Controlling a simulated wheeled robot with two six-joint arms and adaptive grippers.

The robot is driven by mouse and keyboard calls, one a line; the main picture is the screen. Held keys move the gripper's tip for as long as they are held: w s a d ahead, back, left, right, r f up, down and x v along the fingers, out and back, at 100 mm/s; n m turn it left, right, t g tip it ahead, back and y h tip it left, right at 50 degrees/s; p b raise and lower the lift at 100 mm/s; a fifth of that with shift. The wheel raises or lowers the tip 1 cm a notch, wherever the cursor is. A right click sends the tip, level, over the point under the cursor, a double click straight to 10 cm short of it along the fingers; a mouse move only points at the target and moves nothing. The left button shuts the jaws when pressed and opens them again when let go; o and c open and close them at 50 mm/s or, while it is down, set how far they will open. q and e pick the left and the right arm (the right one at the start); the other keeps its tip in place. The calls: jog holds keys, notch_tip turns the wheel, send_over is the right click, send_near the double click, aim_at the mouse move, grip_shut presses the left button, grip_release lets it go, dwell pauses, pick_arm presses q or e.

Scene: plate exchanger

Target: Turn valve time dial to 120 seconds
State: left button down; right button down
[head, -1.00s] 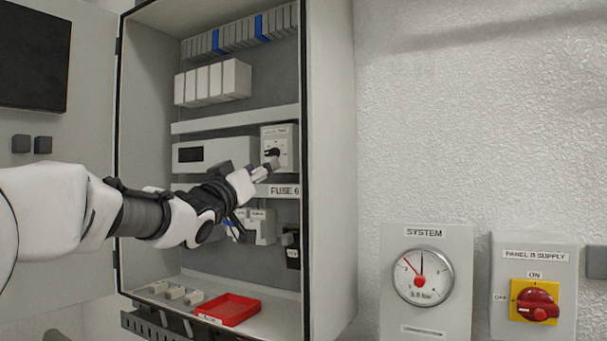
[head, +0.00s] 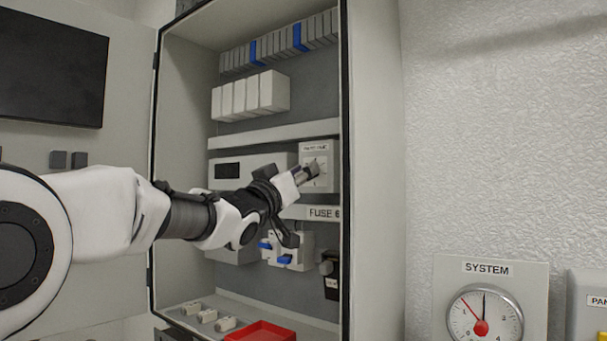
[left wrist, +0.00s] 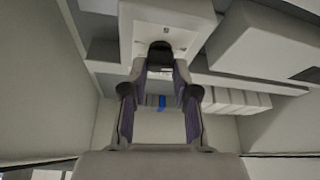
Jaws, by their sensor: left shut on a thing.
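The valve time dial is a black knob on a small pale module (head: 316,152) inside the open cabinet. In the head view my left gripper (head: 311,172) reaches across the cabinet to the front of this module, and its fingers hide most of the knob. In the left wrist view the black dial (left wrist: 160,54) sits between the two fingertips (left wrist: 160,72), which are closed on it from both sides. The dial's setting and scale cannot be read. My right gripper is not in view.
A rail labelled FUSE (head: 323,213) runs just below the module. Blue-levered breakers (head: 287,252) sit under it. A red tray (head: 262,332) and several small pale blocks (head: 207,315) lie on the cabinet floor. A SYSTEM gauge (head: 485,315) hangs on the wall at right.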

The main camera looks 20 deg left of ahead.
pick_arm(q)
jog(key=shift+w+f+m, duration=0.1)
jog(key=shift+m, duration=0.3)
jog(key=shift+w+a+r+m+g+h+p, duration=0.1)
jog(key=shift+r+m+g+h+p, duration=0.25)
jog(key=shift+m+g+p, duration=3.15)
jog(key=shift+w+a+r+m+t+h+b, duration=0.15)
jog(key=shift+r+m+t+h, duration=0.2)
jog(key=shift+m, duration=6.95)
jog(key=shift+w+r+m+g+h+p, duration=0.3)
jog(key=shift+m+g+p, duration=1.3)
jog(key=shift+m, duration=3.8)
jog(key=shift+s+f, duration=0.1)
jog(key=shift+s, duration=0.15)
